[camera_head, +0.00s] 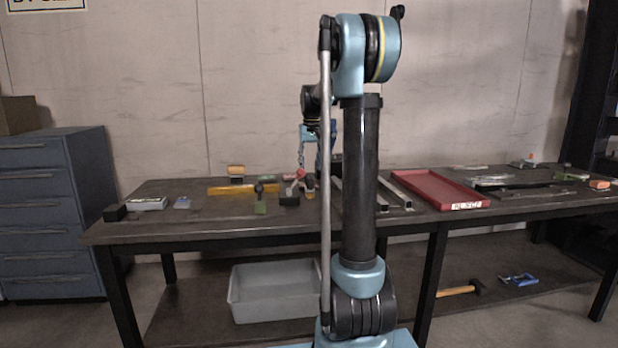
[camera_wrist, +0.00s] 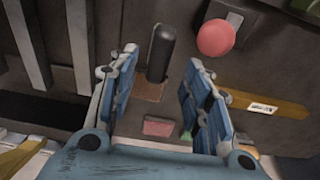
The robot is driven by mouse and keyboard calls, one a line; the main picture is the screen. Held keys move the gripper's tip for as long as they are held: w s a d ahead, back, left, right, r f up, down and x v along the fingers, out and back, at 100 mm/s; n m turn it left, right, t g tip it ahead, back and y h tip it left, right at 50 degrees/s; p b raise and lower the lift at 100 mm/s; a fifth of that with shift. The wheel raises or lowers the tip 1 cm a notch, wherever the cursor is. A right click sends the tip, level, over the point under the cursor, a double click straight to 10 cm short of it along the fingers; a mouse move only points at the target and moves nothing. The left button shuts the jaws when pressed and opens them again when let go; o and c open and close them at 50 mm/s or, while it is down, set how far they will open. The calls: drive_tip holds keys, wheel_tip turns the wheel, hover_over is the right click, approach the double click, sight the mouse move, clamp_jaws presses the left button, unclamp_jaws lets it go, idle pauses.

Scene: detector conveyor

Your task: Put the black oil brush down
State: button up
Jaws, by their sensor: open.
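In the wrist view, the black oil brush has a thick black cylindrical handle (camera_wrist: 161,55) and a flat brown base (camera_wrist: 148,90). It appears to stand on the dark table, handle up. My gripper (camera_wrist: 163,62) is open, with one blue finger on each side of the brush and visible gaps to the handle. In the head view, my gripper (camera_head: 318,143) hangs above the table, partly hidden behind my arm. The brush is hard to make out there.
A red ball-shaped knob (camera_wrist: 215,38) on a dark block stands close to the brush. A yellow-brown bar (camera_wrist: 275,106) and a small pink block (camera_wrist: 158,127) lie nearby. Metal rails (camera_wrist: 80,45) lie on the other side. A red tray (camera_head: 435,188) is farther right on the table (camera_head: 215,228).

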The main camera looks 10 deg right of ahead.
wheel_tip(320, 180, up, 4)
drive_tip(key=s+f, duration=0.4)
drive_tip(key=s, duration=0.8)
drive_tip(key=s+f, duration=0.3)
drive_tip(key=s, duration=1)
drive_tip(key=s+f+t, duration=0.1)
drive_tip(key=s+f, duration=1.6)
drive_tip(key=s, duration=0.1)
drive_tip(key=shift+a+f, duration=0.15)
drive_tip(key=shift+f, duration=0.1)
drive_tip(key=shift+s, duration=0.1)
drive_tip(key=shift+w+f, duration=0.2)
drive_tip(key=shift+w, duration=0.25)
